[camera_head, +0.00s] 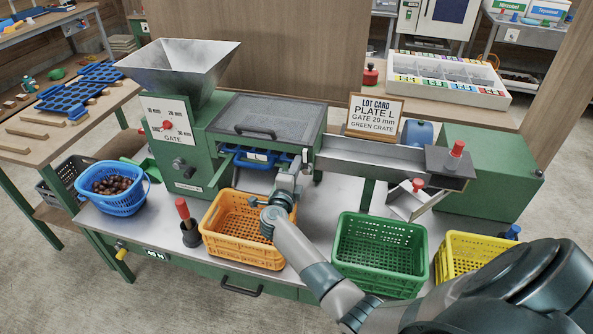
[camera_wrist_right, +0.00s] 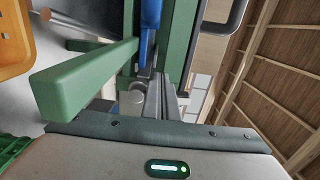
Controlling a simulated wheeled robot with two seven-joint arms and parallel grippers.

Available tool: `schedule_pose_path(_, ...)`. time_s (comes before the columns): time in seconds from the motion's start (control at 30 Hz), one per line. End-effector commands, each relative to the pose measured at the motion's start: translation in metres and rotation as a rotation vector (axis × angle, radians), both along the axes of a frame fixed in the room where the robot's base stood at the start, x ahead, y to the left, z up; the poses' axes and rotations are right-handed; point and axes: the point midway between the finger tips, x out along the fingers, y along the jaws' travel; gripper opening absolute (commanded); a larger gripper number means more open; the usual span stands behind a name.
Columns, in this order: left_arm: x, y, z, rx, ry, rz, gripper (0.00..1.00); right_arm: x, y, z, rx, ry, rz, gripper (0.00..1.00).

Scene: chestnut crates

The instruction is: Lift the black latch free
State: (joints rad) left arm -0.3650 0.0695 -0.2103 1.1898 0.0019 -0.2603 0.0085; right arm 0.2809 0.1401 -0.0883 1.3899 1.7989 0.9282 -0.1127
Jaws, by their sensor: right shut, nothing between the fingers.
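My right gripper (camera_head: 297,167) is at the front of the green machine (camera_head: 210,150), beside the right end of the slot under the grey lid. Its fingers are shut and empty; they also show in the right wrist view (camera_wrist_right: 158,98), close to a green post and a blue part. A blue plate (camera_head: 258,156) sits in the slot, partly behind my gripper. I cannot clearly make out a black latch; my gripper and wrist may cover it. A black handle (camera_head: 255,131) lies on the lid, apart from my gripper. My left gripper is out of view.
An orange crate (camera_head: 215,238) stands below my right wrist, with a green crate (camera_head: 376,219) and a yellow crate (camera_head: 440,252) to the right. A blue basket of chestnuts (camera_head: 123,207) is at left. A green bar (camera_wrist_right: 85,80) juts out near the fingers.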

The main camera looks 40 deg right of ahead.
Motion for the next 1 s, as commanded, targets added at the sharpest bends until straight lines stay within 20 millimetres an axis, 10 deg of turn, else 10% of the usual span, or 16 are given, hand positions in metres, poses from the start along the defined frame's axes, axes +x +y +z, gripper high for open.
schedule_pose_path(1.0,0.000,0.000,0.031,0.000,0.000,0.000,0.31,-0.045,0.066,0.001,0.000,0.000,0.000,0.00)
